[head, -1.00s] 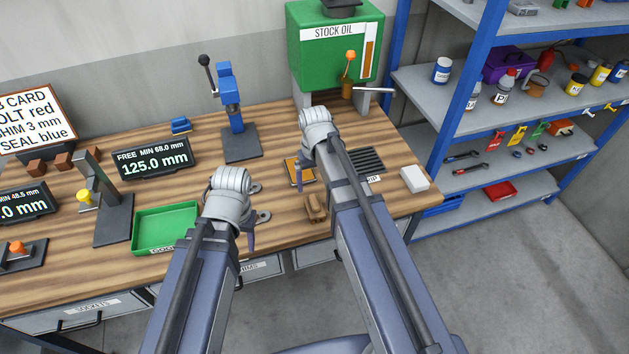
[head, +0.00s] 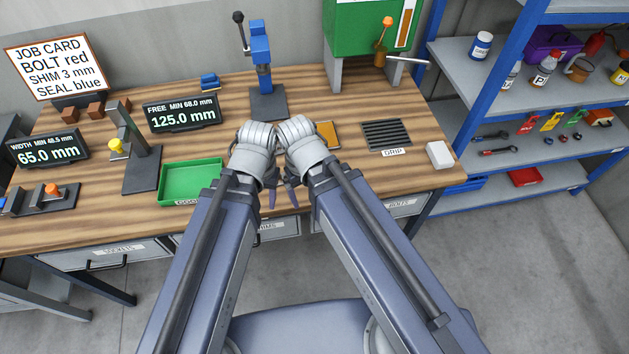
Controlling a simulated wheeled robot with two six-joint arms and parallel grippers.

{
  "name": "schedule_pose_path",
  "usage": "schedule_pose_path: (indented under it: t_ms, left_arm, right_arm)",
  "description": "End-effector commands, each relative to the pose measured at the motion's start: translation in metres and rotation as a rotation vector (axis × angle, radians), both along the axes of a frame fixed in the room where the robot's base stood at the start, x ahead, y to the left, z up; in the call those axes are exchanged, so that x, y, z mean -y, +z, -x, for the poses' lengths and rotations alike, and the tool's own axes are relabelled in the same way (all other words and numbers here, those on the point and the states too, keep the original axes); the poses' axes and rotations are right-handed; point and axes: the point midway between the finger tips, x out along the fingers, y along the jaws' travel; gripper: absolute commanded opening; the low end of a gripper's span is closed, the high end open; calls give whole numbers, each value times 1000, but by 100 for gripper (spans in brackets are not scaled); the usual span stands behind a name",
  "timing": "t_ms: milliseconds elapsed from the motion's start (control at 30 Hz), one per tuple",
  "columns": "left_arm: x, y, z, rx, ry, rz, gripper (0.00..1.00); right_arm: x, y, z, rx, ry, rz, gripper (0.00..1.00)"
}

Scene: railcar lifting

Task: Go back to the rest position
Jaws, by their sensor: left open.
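Both my arms reach forward from the bottom of the head view, and their wrists are close together at the front edge of the wooden bench (head: 330,180). My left gripper (head: 271,194) points down by the bench's front edge, with nothing seen in it. My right gripper (head: 291,193) hangs right beside it, mostly hidden behind its own wrist, so its jaws cannot be read. The two wrists almost touch or overlap in the picture; I cannot tell if there is a gap.
A green tray (head: 190,183) lies left of my wrists. A blue press (head: 262,70) stands behind them. A drip grate (head: 386,135) and white block (head: 439,155) lie to the right. A blue-framed shelf (head: 470,75) stands at right. The floor (head: 510,270) is clear there.

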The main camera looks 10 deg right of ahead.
Motion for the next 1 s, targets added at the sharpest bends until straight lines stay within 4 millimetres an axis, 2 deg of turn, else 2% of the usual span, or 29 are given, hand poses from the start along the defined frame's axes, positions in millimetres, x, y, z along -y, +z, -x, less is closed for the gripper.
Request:
schedule_pose_path:
  t_ms: [133,233,500,567,1000]
  left_arm:
    - [0,-1,0,0,0,0,50]
    - [0,-9,0,0,0,0,50]
    - [0,-63,0,0,-4,-1,50]
    - [0,-71,0,0,-5,-1,50]
    - [0,-69,0,0,-5,-1,50]
  right_arm:
    - [0,-1,-1,0,-1,-1,92]
    - [0,-9,-1,0,0,-1,92]
    - [0,-63,-1,0,3,0,92]
    - [0,-71,-1,0,4,0,92]
    - [0,-69,-1,0,4,0,92]
